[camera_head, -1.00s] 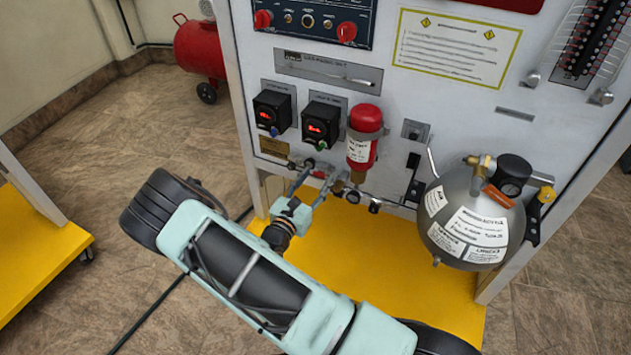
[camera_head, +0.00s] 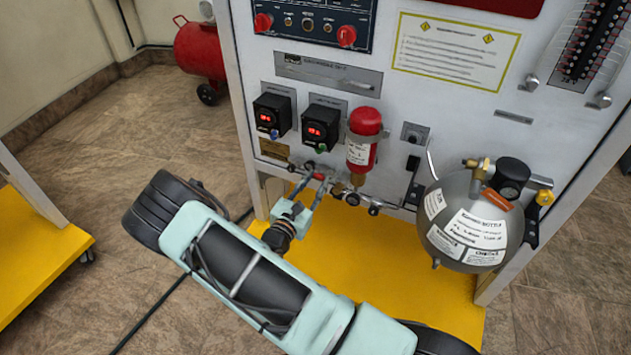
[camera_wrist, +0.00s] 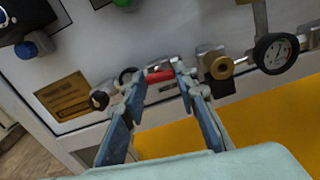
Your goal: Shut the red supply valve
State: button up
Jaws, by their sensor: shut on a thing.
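The red supply valve's small red handle (camera_wrist: 160,76) sits low on the white panel, between my fingertips in the wrist view. It also shows in the head view as a small red bit (camera_head: 319,176). My gripper (camera_wrist: 157,80) is shut on this handle, one finger at each end of it. In the head view my gripper (camera_head: 313,180) reaches to the pipework at the panel's lower edge. The valve body behind the handle is mostly hidden by the fingers, and the handle's exact angle is hard to tell.
A brass fitting (camera_wrist: 221,68) and a gauge (camera_wrist: 276,53) stand right of my fingers. A red cylinder (camera_head: 361,150) hangs above right, and a large grey bottle (camera_head: 462,190) stands farther right. Two displays (camera_head: 272,115) are above. The yellow base (camera_head: 400,265) below is clear.

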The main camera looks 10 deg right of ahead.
jog(key=m+p, duration=0.1)
jog(key=m, duration=0.3)
jog(key=m+p, duration=0.1)
jog(key=m, duration=0.3)
jog(key=shift+m, duration=0.4)
jog(key=m+p, duration=0.1)
jog(key=m, duration=0.3)
jog(key=shift+m, duration=1.8)
jog(key=shift+a, duration=0.1)
jog(key=o, duration=1.2)
jog(key=shift+c, duration=0.2)
jog(key=shift+s, duration=0.1)
jog(key=v, duration=1.2)
